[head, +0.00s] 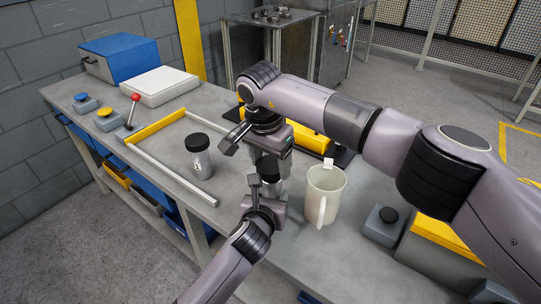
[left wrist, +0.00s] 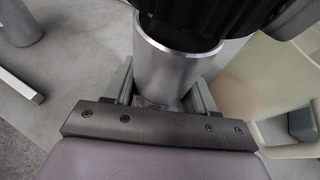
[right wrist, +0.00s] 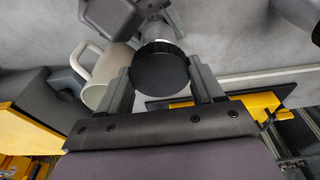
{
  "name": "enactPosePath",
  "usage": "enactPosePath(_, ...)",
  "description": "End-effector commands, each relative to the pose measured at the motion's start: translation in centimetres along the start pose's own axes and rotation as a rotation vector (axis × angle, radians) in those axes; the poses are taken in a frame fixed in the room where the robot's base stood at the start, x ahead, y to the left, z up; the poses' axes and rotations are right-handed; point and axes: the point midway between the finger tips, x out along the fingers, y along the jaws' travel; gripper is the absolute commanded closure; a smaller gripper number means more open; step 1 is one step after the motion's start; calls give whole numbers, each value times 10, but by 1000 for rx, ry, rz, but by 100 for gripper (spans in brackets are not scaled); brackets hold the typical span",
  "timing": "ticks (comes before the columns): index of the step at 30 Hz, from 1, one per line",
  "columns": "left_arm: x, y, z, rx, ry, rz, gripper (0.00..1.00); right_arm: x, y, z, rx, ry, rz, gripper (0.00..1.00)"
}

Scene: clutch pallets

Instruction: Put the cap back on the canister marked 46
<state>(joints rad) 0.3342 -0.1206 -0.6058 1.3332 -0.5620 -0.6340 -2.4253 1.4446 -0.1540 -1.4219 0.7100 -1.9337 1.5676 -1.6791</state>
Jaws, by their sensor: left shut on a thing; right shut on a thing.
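A silver canister (left wrist: 172,75) is held upright between the fingers of my left gripper (head: 268,188); it also shows in the head view (head: 270,172), partly covered by both grippers. My right gripper (head: 262,148) is shut on a round black cap (right wrist: 159,68), directly over that canister. In the left wrist view the black ribbed cap (left wrist: 180,22) overlaps the canister's bright rim; I cannot tell whether it is seated. Another silver canister (head: 201,165) with a black cap on stands to the left on the table. No number is readable.
A cream mug (head: 326,195) stands close right of the held canister. A grey box with a black button (head: 384,224) is farther right. A yellow and pale frame (head: 157,125), a red-knobbed lever (head: 135,103), a white box (head: 160,86) and a blue box (head: 118,57) lie left.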

Motion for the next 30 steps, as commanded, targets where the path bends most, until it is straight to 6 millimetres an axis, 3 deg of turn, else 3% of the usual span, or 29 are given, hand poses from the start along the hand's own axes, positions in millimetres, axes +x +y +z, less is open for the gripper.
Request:
enactPosePath(11,0,0,0,0,-1,0,99,0,0,0,0,0,0,67)
enactPosePath(21,0,0,0,0,-1,0,99,16,0,3,1,0,1,67)
enactPosePath(30,0,0,0,0,-1,0,99,17,0,3,0,0,0,67)
